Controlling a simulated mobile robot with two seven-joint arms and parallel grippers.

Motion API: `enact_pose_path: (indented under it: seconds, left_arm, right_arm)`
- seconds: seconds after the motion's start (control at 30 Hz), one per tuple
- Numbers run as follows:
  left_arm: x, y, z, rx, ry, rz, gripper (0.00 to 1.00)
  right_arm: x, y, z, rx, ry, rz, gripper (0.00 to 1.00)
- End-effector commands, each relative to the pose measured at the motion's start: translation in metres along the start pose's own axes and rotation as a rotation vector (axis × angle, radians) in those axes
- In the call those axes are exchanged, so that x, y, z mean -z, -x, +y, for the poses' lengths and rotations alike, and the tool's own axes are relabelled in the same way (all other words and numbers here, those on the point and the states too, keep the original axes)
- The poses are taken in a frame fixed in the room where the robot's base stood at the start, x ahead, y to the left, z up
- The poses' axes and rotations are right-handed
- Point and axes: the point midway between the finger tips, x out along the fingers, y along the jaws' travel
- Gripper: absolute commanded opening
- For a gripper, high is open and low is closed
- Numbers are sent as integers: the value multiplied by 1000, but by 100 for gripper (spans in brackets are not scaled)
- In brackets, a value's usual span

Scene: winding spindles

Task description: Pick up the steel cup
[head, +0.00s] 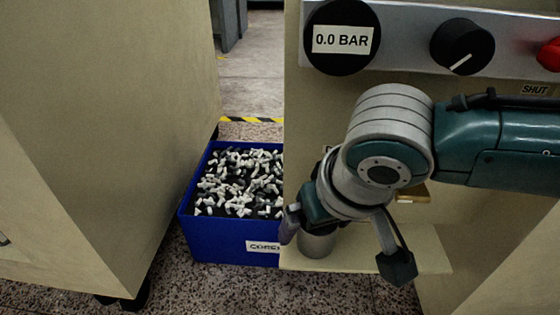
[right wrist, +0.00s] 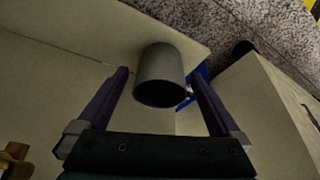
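The steel cup (head: 317,243) is a plain grey cylinder on the beige shelf (head: 420,250) of the machine. In the head view my right gripper partly covers it. The cup also shows in the right wrist view (right wrist: 160,72), with its dark round end facing the camera. My right gripper (head: 343,246) is open, with one finger on each side of the cup. In the right wrist view a gap shows between the cup and each finger, so it is not gripped. My left gripper is not in view.
A blue bin (head: 230,250) full of small white and grey pieces stands on the floor left of the shelf. A beige cabinet (head: 100,130) is at the left. Above my arm is a panel with a 0.0 BAR gauge (head: 342,38) and a black knob (head: 462,46).

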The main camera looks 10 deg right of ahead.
Motion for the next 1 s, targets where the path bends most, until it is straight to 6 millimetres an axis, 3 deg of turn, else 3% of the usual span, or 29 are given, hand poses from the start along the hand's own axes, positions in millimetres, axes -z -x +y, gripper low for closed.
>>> enact_pose_path:
  seconds: [0.07, 0.8, 1.0]
  left_arm:
    - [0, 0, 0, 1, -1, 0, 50]
    - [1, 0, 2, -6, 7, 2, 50]
    - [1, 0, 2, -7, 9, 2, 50]
  right_arm:
    - [0, 0, 0, 0, 0, 0, 92]
    - [0, 0, 0, 0, 0, 0, 9]
    - [0, 0, 0, 0, 0, 0, 8]
